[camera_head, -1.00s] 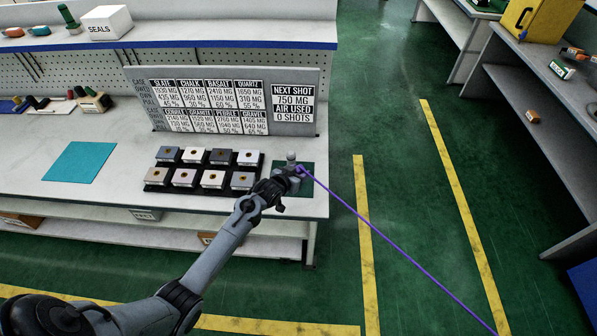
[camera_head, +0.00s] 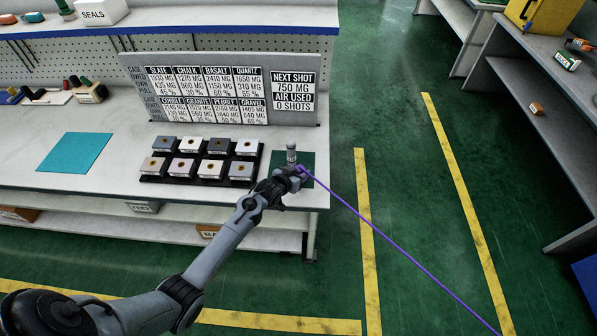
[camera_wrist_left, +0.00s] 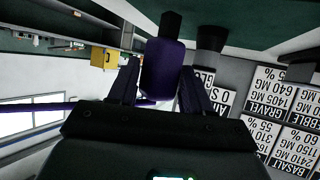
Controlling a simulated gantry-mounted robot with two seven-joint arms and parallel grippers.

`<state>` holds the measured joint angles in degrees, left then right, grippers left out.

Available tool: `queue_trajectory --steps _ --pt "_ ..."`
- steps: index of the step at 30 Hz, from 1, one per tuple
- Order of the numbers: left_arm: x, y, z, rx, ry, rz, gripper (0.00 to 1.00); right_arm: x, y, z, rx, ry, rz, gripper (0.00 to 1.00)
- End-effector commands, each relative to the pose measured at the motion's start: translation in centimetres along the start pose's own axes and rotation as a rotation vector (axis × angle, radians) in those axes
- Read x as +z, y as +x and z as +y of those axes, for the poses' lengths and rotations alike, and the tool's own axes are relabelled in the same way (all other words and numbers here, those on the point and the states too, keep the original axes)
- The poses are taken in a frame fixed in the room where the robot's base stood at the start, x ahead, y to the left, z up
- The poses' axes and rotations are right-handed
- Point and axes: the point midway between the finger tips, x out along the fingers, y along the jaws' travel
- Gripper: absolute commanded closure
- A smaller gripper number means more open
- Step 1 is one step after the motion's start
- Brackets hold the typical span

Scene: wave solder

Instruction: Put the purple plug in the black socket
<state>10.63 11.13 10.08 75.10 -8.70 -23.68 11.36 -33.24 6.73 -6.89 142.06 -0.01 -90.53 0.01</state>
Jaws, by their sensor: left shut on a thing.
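My left gripper (camera_head: 292,178) is shut on the purple plug (camera_wrist_left: 162,70). In the left wrist view the plug sits between the fingers, with its black tip (camera_wrist_left: 171,24) pointing away from the hand. In the head view the plug is mostly hidden by the hand, and its purple cable (camera_head: 385,232) runs down to the right. A short grey upright post (camera_head: 291,152) stands just beyond the gripper on the dark green mat (camera_head: 307,160). A dark block (camera_wrist_left: 212,36) shows beside the plug tip, apart from it in the picture; I cannot tell whether it is the black socket.
A black tray (camera_head: 255,172) of several square blocks lies left of the gripper. A sign board (camera_head: 222,126) stands behind it. A teal sheet (camera_head: 75,152) lies at the left. The bench ends just right of the mat, with green floor (camera_head: 400,200) beyond.

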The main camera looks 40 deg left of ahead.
Motion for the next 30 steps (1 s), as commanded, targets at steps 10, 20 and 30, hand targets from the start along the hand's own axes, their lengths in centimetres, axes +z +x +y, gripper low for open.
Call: queue_trajectory --steps 10,20,30 --pt "0.05 0.03 -0.02 0.000 0.000 0.000 1.00 -0.01 0.04 -0.05 -0.002 0.002 0.001 0.57" --pt "0.47 0.25 -0.03 0.000 0.000 0.000 1.00 0.11 0.32 0.03 0.001 -0.001 0.000 0.57" --pt "0.86 0.46 -0.04 0.000 0.000 0.001 0.50 0.22 0.57 0.16 0.006 -0.007 -0.001 0.57"
